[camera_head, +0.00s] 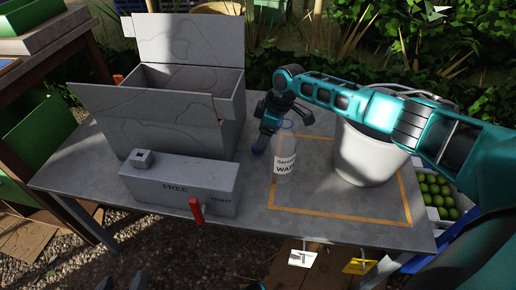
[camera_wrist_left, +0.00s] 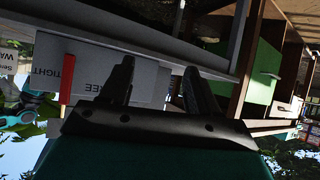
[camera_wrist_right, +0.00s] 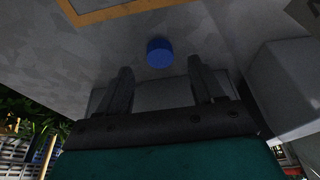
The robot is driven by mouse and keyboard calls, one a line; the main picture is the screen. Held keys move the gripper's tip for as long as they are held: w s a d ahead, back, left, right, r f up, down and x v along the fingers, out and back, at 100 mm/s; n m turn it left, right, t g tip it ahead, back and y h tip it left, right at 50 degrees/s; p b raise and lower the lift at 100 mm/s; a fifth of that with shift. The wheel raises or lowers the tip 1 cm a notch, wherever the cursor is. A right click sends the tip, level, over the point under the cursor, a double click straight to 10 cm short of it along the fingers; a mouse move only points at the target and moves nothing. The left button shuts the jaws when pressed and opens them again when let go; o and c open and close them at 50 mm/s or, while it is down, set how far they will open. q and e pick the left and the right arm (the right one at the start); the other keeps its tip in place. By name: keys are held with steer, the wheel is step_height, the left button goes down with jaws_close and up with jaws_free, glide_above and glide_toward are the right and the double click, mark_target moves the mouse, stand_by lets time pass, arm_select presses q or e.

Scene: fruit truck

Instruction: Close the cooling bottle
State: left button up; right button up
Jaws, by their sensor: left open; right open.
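The clear cooling bottle (camera_head: 285,160), with a white water label, stands upright on the grey table, its top uncapped as far as I can tell. My left gripper (camera_wrist_left: 157,85) is open and empty, outside the head view.
A grey box marked FREE and TIGHT (camera_head: 175,190) with a red lever (camera_head: 196,210) sits at the front left. A grey open-lidded box (camera_head: 215,115) stands behind it. A white bucket (camera_head: 365,160) stands on the right. An orange outline (camera_head: 340,217) marks the table around the bottle.

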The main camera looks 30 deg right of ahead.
steer(key=b+x, duration=0.1)
steer(key=x, duration=0.2)
steer(key=shift+a+f, duration=0.1)
steer(key=shift+f, duration=0.25)
arm_select(q)
steer(key=shift+w+d+f+h, duration=0.15)
steer(key=shift+w+d+h, duration=0.05)
steer(key=shift+d+h, duration=0.15)
arm_select(e)
steer(key=shift+c, duration=0.4)
steer(key=c, duration=1)
steer(key=shift+w+r, duration=0.1)
steer(key=shift+r, duration=0.45)
step_height(320, 180, up, 6)
steer(key=p, duration=0.2)
steer(key=shift+f+p, duration=0.1)
steer(key=shift+p, duration=0.25)
arm_select(q)
steer(key=shift+s+a+r+y+p, duration=0.25)
steer(key=shift+a+r+p, duration=0.25)
steer(key=shift+r+p, duration=0.4)
steer(key=shift+s+a+r+y+p, duration=0.2)
steer(key=shift+a+r+p, duration=0.25)
steer(key=shift+r+p, duration=0.4)
arm_select(e)
steer(key=shift+r, duration=6.6)
